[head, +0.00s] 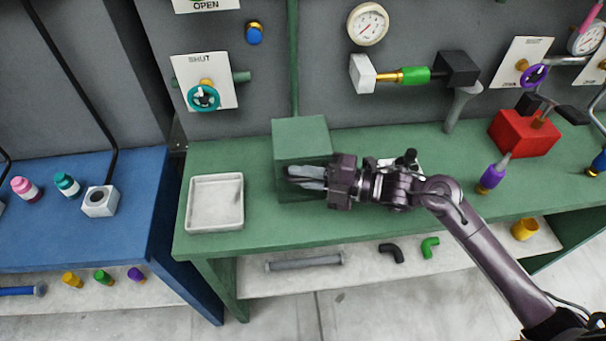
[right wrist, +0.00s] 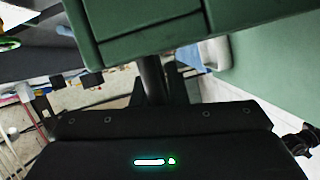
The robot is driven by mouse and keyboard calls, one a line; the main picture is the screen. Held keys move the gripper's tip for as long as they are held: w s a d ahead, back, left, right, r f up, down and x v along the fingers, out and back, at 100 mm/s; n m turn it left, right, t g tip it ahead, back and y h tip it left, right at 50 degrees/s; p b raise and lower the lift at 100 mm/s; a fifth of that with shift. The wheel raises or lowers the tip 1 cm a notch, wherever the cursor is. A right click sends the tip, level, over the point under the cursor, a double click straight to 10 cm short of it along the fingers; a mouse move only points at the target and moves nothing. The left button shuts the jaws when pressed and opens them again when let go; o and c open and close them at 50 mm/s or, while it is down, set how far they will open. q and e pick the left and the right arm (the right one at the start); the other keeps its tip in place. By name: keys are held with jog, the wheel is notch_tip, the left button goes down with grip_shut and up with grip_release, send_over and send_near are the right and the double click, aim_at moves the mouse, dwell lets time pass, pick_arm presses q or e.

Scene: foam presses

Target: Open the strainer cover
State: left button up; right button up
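The strainer appears to be the green box (head: 300,137) on the green bench. A seam runs along its side in the right wrist view (right wrist: 150,36), and its cover looks closed. My right gripper (head: 307,177) is at the box's front face, with its grey fingers pointing left across it. The fingers lie close together and look shut, with nothing seen between them. Whether they touch the box I cannot tell. The gripper hides part of the box's lower front. My left gripper is not in view.
An empty white tray (head: 215,226) lies left of the box on the green bench (head: 262,224). A green pipe (head: 294,60) rises behind the box. A red block (head: 524,134) and a purple-handled part (head: 491,178) stand to the right. A blue bench (head: 75,240) is at the left.

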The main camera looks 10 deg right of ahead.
jog(key=shift+f, duration=0.15)
grip_shut()
notch_tip(320, 180, up, 8)
jog(key=m+g+h+p, duration=0.2)
jog(key=m+g+p, duration=0.1)
jog(key=m+p, duration=0.35)
send_over(300, 151)
jog(key=shift+r+n+p, duration=0.2)
jog(key=shift+n+p, duration=0.25)
jog(key=o, duration=0.6)
grip_release()
jog(key=shift+r, duration=0.1)
